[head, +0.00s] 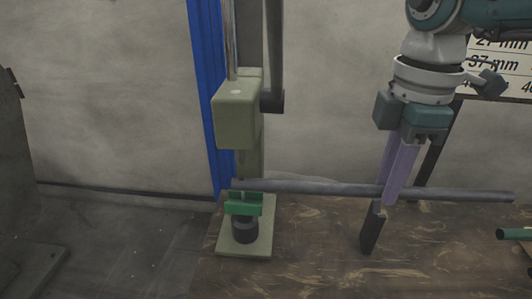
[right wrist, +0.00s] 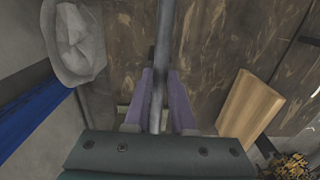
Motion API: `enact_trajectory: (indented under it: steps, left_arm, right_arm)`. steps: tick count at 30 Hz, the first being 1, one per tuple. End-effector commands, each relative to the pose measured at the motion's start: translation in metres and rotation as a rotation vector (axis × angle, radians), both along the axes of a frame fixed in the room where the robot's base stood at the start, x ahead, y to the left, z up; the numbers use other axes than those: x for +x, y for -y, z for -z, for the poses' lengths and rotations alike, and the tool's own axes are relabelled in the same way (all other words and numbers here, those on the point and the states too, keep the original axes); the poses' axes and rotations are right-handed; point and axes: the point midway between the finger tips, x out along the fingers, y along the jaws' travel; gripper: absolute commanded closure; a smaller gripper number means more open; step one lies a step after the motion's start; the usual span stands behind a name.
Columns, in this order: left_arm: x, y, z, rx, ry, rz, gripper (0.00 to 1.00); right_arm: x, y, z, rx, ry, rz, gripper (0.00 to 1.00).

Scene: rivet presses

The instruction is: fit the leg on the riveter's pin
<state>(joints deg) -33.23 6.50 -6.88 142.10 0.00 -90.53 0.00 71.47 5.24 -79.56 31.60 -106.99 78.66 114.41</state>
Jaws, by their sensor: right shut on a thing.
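The leg is a long grey tube (head: 310,188), lying nearly level across the head view. My right gripper (head: 387,195) has purple fingers shut around it, a little right of its middle. In the right wrist view the tube (right wrist: 166,40) runs between the two fingers (right wrist: 161,88). The riveter (head: 236,115) is a pale green press on the left. The leg's left end is at the riveter's green block (head: 244,203), over its top edge. The pin cannot be made out, and I cannot tell whether the end touches it. My left gripper is not in view.
The riveter's base plate (head: 243,246) stands on a worn brown wooden top (head: 320,265). A blue post (head: 206,90) rises behind the riveter. A green tube (head: 515,234) lies at the right edge. A pale wooden block (right wrist: 250,105) shows in the right wrist view.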

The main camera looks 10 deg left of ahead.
Motion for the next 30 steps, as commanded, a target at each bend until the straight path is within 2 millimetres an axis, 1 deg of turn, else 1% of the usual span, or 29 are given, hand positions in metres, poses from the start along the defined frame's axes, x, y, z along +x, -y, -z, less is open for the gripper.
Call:
enact_trajectory:
  steps: [1, 2, 9, 11, 17, 20, 23, 25, 30]
  left_arm:
    - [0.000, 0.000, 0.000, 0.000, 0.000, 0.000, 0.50]
    - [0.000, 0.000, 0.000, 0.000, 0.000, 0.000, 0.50]
    - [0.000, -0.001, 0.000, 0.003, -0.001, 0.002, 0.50]
    - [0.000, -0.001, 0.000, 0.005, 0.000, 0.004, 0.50]
    - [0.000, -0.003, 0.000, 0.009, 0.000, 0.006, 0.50]
    - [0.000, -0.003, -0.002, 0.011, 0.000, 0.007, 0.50]
    - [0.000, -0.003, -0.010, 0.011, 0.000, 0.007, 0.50]
    - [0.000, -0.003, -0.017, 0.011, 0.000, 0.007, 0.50]
    - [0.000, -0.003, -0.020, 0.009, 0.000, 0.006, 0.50]
  right_arm:
    - [0.000, 0.000, 0.000, 0.000, 0.001, 0.000, 1.00]
    - [0.000, 0.000, 0.000, 0.000, 0.001, 0.000, 0.75]
    - [0.000, 0.000, 0.000, 0.000, 0.000, 0.000, 0.48]
    - [0.000, 0.000, 0.000, 0.000, 0.000, 0.000, 0.42]
    - [0.000, 0.000, 0.000, 0.000, 0.000, 0.000, 0.42]
    - [0.000, 0.000, -0.005, 0.000, 0.001, 0.000, 0.42]
    - [0.001, 0.000, -0.019, 0.000, 0.002, -0.001, 0.42]
    - [0.001, 0.001, -0.033, 0.000, 0.003, -0.001, 0.42]
    - [0.001, 0.000, -0.066, 0.001, 0.004, -0.002, 0.42]
